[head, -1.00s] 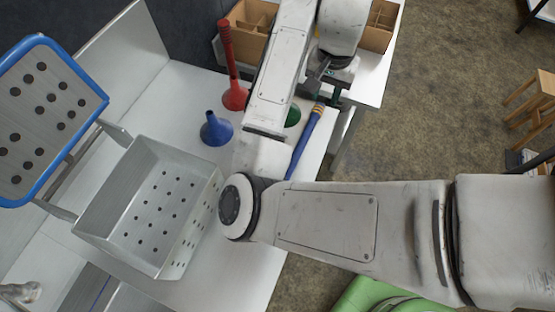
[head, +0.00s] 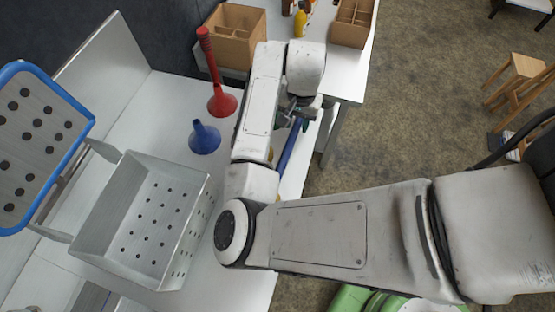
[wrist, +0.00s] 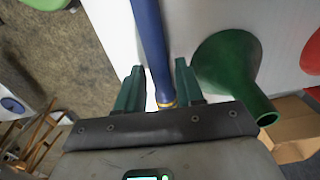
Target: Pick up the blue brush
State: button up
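The blue brush shows as a long blue handle (head: 290,145) lying along the right edge of the white table in the head view. In the wrist view its blue handle (wrist: 152,45) runs between my fingers, with a yellow band near the end by my gripper's palm. My gripper (wrist: 157,72) is open, with one green finger on each side of the handle and a visible gap to both. In the head view my gripper (head: 298,112) is at the handle's far end and partly hidden by my arm. The brush's head is hidden.
A green funnel (wrist: 225,62) stands close beside my right finger in the wrist view. Wooden boxes (head: 237,35) stand at the back.

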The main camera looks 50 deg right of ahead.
jog(key=shift+f, duration=0.4)
jog(key=shift+c, duration=0.2)
grip_shut()
jog(key=shift+r, duration=0.1)
